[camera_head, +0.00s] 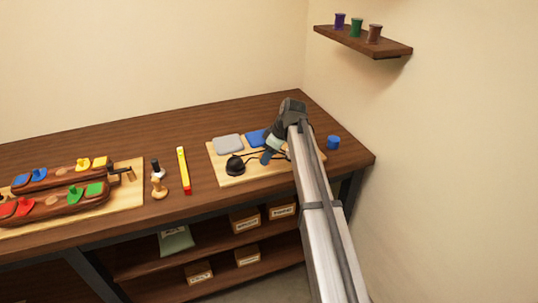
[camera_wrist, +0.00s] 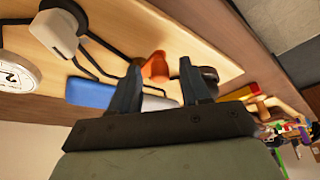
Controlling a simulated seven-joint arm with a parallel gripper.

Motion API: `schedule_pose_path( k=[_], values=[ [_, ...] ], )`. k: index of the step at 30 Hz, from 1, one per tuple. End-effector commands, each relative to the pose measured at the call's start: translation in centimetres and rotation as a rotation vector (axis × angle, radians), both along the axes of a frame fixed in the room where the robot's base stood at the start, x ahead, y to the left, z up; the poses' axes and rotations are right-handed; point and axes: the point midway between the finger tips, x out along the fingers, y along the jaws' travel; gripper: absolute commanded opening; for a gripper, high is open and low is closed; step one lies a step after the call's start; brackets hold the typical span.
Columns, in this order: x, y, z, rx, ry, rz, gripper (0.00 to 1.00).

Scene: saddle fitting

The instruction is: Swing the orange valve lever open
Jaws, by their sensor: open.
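The orange valve lever (camera_wrist: 155,66) shows in the wrist view as a short rounded orange piece over the pale wooden board (camera_wrist: 200,30). My gripper (camera_wrist: 161,64) is open. The lever appears in the gap between its two dark fingertips; whether either finger touches it I cannot tell. In the head view my gripper (camera_head: 268,157) is low over the right part of the board (camera_head: 228,180), just right of a black dome (camera_head: 236,165). My arm and gripper hide the lever there.
Grey (camera_head: 228,144) and blue (camera_head: 257,137) pads lie at the board's back. A white fitting (camera_wrist: 58,32) with dark lines and a white numbered disc (camera_wrist: 17,75) sit nearby. A blue cylinder (camera_head: 333,142) stands to the right. A yellow bar (camera_head: 183,170) lies left of the board.

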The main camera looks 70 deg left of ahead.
Motion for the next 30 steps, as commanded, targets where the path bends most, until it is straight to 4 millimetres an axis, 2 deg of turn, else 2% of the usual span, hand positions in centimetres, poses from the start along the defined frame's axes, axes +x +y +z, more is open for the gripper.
schedule_pose_path(
  k=[2,16,30],
  values=[
    [0.0,0.0,0.01,0.0,0.0,0.0,0.44],
    [0.01,-0.01,0.02,0.0,0.0,0.0,0.0],
    [-0.53,-0.14,0.01,0.001,0.0,-0.08,0.0]
  ],
)
